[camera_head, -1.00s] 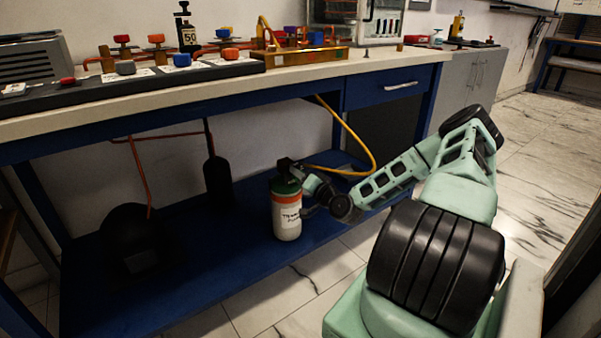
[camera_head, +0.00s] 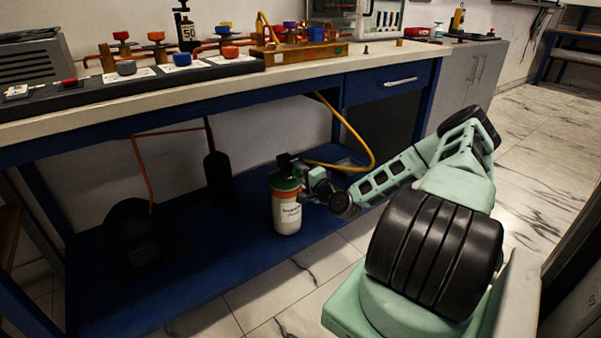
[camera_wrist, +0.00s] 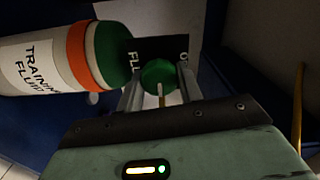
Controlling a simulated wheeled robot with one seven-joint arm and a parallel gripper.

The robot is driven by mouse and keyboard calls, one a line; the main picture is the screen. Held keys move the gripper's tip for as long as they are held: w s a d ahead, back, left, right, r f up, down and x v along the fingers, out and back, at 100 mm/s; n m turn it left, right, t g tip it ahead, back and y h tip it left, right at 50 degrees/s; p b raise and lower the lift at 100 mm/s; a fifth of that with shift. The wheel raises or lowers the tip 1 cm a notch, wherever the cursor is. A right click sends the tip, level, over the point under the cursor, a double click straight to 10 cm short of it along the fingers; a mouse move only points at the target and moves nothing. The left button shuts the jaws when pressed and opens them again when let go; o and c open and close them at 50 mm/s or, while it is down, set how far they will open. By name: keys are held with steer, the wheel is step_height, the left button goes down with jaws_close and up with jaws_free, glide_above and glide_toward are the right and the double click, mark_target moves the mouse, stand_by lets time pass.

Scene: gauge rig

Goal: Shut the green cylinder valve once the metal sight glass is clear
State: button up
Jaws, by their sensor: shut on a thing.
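The cylinder (camera_head: 286,212) stands upright on the low blue shelf, with a white body, an orange band and a green top. In the wrist view the cylinder (camera_wrist: 45,65) lies across the upper left, lettered "TRAINING FLUID". My gripper (camera_wrist: 160,75) is shut on the round green valve knob (camera_wrist: 158,74), one finger on each side of it. In the head view my gripper (camera_head: 304,176) reaches the cylinder's top from the right; its fingertips are hard to make out there. I cannot pick out the sight glass for sure among the brass fittings (camera_head: 300,53) on the bench.
A yellow hose (camera_head: 371,150) loops down behind my forearm, near the cylinder. Dark vessels (camera_head: 218,178) stand further left on the shelf (camera_head: 190,285). The bench top (camera_head: 395,55) overhangs above, carrying several coloured knobs (camera_head: 182,59). Tiled floor is free in front.

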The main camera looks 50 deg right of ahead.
stand_by(0.3)
steer(key=o, duration=1)
steer(key=p+v, duration=0.3)
steer(key=v, duration=1.4)
steer(key=shift+s, duration=0.25)
